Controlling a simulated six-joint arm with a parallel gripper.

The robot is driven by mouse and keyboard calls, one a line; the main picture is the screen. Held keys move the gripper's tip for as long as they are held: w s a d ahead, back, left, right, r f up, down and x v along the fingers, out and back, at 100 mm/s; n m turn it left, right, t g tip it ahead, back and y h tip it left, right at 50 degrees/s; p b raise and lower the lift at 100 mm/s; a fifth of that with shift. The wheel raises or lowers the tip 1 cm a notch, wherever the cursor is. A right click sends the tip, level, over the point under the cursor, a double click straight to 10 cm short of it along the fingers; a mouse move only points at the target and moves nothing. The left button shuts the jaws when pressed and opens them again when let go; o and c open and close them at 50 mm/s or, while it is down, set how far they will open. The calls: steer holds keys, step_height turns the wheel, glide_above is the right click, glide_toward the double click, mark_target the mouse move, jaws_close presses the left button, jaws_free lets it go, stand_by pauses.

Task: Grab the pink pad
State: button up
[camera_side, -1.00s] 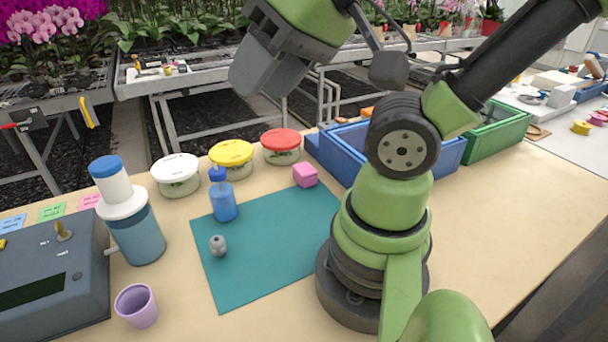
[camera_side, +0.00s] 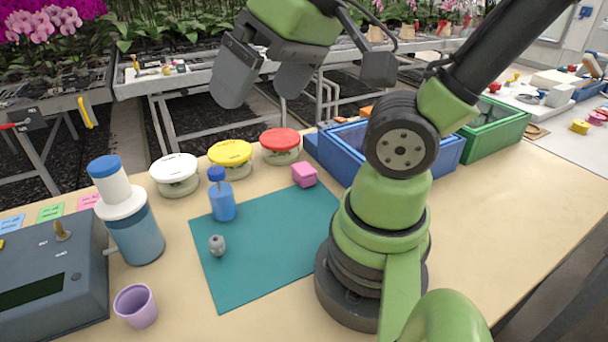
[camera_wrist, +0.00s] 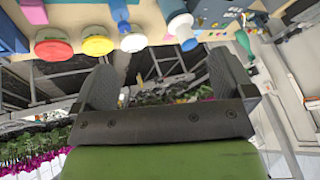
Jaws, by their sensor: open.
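A pink pad (camera_side: 88,201) lies flat on the bench at the far left in the side view, behind the grey device and left of the large blue-and-white bottle. It is the rightmost of a row with a green pad (camera_side: 51,212) and a blue pad (camera_side: 13,223). My gripper (camera_side: 262,88) is open and empty, high above the back of the bench, well to the right of the pads. In the wrist view its two dark fingers (camera_wrist: 166,78) stand wide apart with nothing between them.
The large bottle (camera_side: 138,230) stands close to the pink pad, and the grey device (camera_side: 50,265) lies in front of it. White, yellow (camera_side: 231,158) and red-lidded tubs line the back. A pink cube (camera_side: 304,174) sits at the teal mat's (camera_side: 265,250) back edge.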

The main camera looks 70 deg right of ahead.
steer(key=w+d+f+n+g+h, duration=0.3)
steer(key=d+f+n+g+h, duration=0.4)
steer(key=d+f+g, duration=0.3)
steer(key=n+g+h, duration=0.2)
steer(key=n+h, duration=0.5)
steer(key=n, duration=0.3)
glide_above(302, 170)
steer(key=w+a, duration=0.3)
steer(key=a, duration=0.2)
step_height(302, 170, down, 9)
steer(key=shift+m, duration=0.3)
steer(key=f, duration=0.7)
steer(key=shift+s+d+f, duration=0.1)
steer(key=shift+s+f, duration=0.1)
steer(key=shift+s, duration=0.15)
steer(key=shift+y, duration=0.3)
steer(key=x, duration=0.6)
steer(key=shift+d+f, duration=0.15)
steer(key=shift+d, duration=0.2)
steer(key=shift+c, duration=0.3)
steer(key=c, duration=0.9)
